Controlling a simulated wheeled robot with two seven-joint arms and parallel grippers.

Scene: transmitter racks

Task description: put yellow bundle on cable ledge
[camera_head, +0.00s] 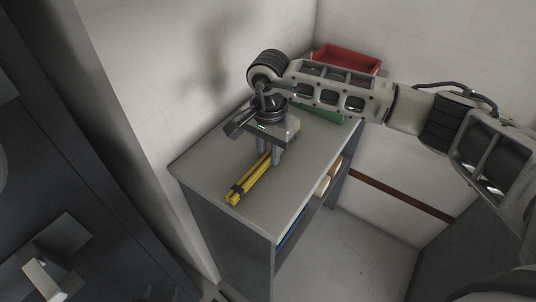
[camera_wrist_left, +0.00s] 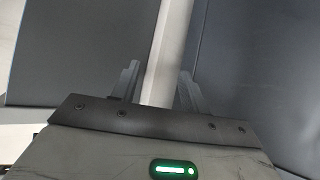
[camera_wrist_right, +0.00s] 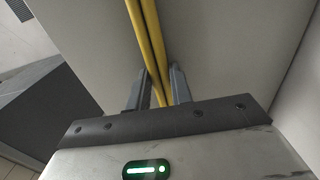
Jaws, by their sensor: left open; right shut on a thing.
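The yellow bundle (camera_head: 246,184) is a set of long thin yellow pieces with a dark band near its front end. It lies along or just above the grey cabinet top (camera_head: 215,158); a gap cannot be told. My right gripper (camera_head: 269,160) points down and is shut on the bundle. In the right wrist view, yellow strands (camera_wrist_right: 151,45) run between the fingers. My left gripper (camera_wrist_left: 160,75) shows in the left wrist view, open, with a pale bar (camera_wrist_left: 168,48) between its fingers; contact cannot be told. I cannot tell which surface is the cable ledge.
A red bin (camera_head: 346,59) and a green bin (camera_head: 320,112) stand at the back of the cabinet, partly behind my right arm. Pale walls close off the left and back. A dark rack (camera_head: 60,150) stands at the left.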

